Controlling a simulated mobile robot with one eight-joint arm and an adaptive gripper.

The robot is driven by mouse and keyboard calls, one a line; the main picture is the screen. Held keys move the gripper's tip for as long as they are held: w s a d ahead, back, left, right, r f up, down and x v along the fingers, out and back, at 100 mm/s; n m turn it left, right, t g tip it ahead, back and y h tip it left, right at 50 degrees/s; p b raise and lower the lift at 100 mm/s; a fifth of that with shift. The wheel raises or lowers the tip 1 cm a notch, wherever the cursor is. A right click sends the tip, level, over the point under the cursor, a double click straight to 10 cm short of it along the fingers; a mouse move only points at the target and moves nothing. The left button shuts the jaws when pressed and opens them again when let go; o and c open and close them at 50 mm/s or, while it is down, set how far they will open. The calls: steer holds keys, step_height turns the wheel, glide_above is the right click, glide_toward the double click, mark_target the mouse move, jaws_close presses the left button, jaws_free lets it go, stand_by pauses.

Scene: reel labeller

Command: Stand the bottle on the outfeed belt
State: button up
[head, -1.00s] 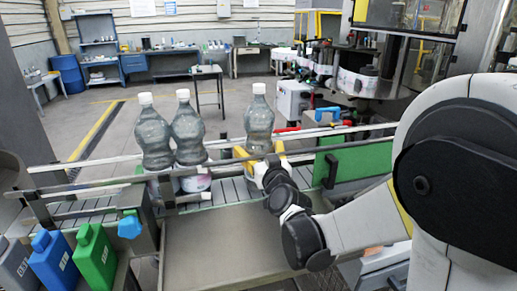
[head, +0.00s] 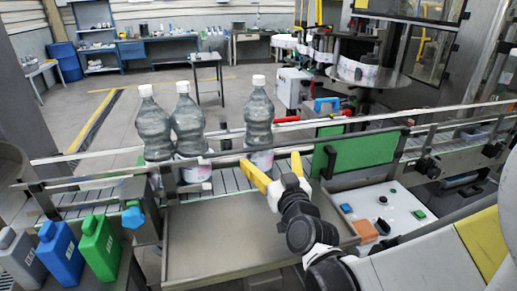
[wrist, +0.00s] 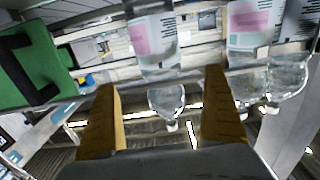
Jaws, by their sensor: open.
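The nearest bottle (head: 259,118), clear with a white cap and a pale pink-and-white label, stands upright on the outfeed belt (head: 228,181), behind the front rail. Its lower end is partly hidden by the rail and a finger. My gripper (head: 270,160) is open, its yellow fingers apart, on the near side of this bottle and empty. In the wrist view the bottle (wrist: 153,45) appears upside down beyond the gap between the open fingers (wrist: 160,80). Two similar bottles (head: 154,130) (head: 188,128) stand upright further left on the belt.
Metal guide rails (head: 330,134) run along the belt. A green panel (head: 362,155) stands right of my gripper. A grey tray (head: 215,235) lies in front of the belt. Blue and green jugs (head: 99,248) stand at lower left; a button panel (head: 378,208) is at right.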

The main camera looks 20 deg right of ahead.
steer(key=s+f+g, duration=0.2)
steer(key=s, duration=0.2)
steer(key=s+a+f+g, duration=0.1)
steer(key=s+f+g, duration=0.1)
steer(key=s+g, duration=0.1)
steer(key=s+a+f+n+g+y, duration=0.1)
steer(key=s+f+g, duration=0.1)
steer(key=s, duration=0.3)
steer(key=shift+s+a+g, duration=0.25)
steer(key=shift+g, duration=0.25)
steer(key=s+g, duration=0.1)
steer(key=s, duration=0.1)
steer(key=s+d+f+g, duration=0.1)
steer(key=s, duration=0.2)
steer(key=s+d+m+g+h, duration=0.1)
steer(key=s, duration=0.1)
steer(key=shift+s+d+f, duration=0.25)
steer(key=shift+s+f, duration=0.1)
steer(key=shift+w, duration=0.1)
